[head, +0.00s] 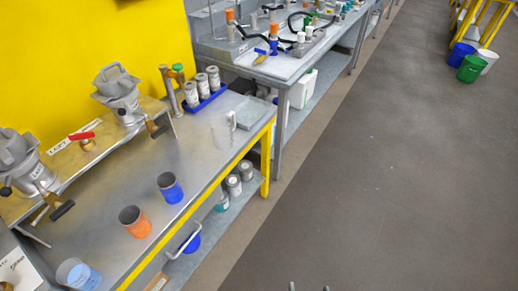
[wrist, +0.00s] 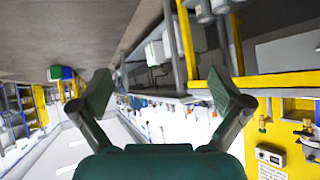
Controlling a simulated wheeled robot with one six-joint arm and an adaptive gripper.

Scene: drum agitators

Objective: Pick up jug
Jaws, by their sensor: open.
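A clear jug with a whitish handle (head: 232,120) appears to stand on the metal bench, near its far right corner, in the head view; its see-through body is hard to make out. A bluish see-through container (head: 77,275) stands at the bench's near left end. My gripper (wrist: 163,92) is open and empty in the wrist view, its two dark green fingers spread wide. What look like its fingertips (head: 309,287) just show at the bottom edge of the head view, over the floor and well away from the bench. I cannot make out the jug in the wrist view.
An orange cup (head: 135,222) and a blue cup (head: 171,188) stand on the bench. A blue rack (head: 205,100) of cans and a grey tray (head: 253,111) are near the jug. Clamped agitators line the back.

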